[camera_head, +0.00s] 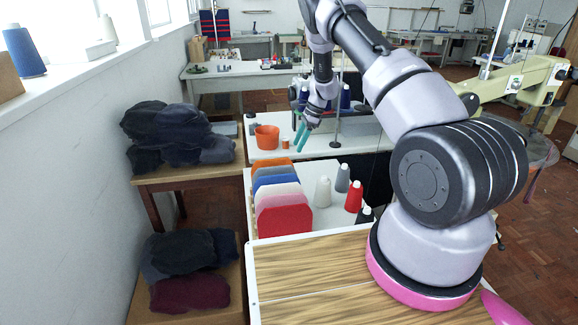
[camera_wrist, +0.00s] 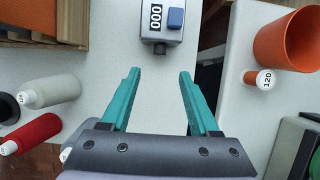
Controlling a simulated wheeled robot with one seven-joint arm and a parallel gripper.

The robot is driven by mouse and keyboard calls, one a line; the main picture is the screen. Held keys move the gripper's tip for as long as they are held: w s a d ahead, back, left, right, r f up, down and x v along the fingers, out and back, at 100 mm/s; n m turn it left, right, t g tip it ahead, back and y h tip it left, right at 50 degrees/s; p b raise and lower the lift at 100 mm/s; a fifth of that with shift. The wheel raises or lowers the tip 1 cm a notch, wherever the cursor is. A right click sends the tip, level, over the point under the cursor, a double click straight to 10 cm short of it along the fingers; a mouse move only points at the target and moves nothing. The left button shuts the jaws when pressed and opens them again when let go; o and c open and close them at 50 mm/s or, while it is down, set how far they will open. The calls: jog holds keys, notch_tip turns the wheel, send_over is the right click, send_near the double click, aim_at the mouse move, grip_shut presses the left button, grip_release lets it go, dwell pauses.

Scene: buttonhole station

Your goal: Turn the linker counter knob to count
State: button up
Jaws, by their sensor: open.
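The linker counter (camera_wrist: 150,22) is a grey box at the top of the wrist view, cut by the frame edge. It has a display reading 000 and a blue square part (camera_wrist: 176,18). A small dark round part, perhaps the knob (camera_wrist: 160,48), shows at its lower edge; its setting cannot be read. My gripper (camera_wrist: 159,74) is open with two teal fingers, empty, its tips below the counter in the picture and apart from it. In the head view my gripper (camera_head: 300,134) hangs over the white table; I cannot make out the counter there.
An orange cup (camera_head: 267,137) and a small orange spool (camera_head: 285,143) stand near my gripper. Yarn cones, including a red cone (camera_head: 354,196), and a row of coloured panels (camera_head: 285,219) stand nearer. Dark folded garments (camera_head: 180,135) lie on a table at left.

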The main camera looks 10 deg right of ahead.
jog(key=x, duration=1)
jog(key=shift+a+f, duration=0.15)
jog(key=shift+f, duration=0.1)
grip_shut()
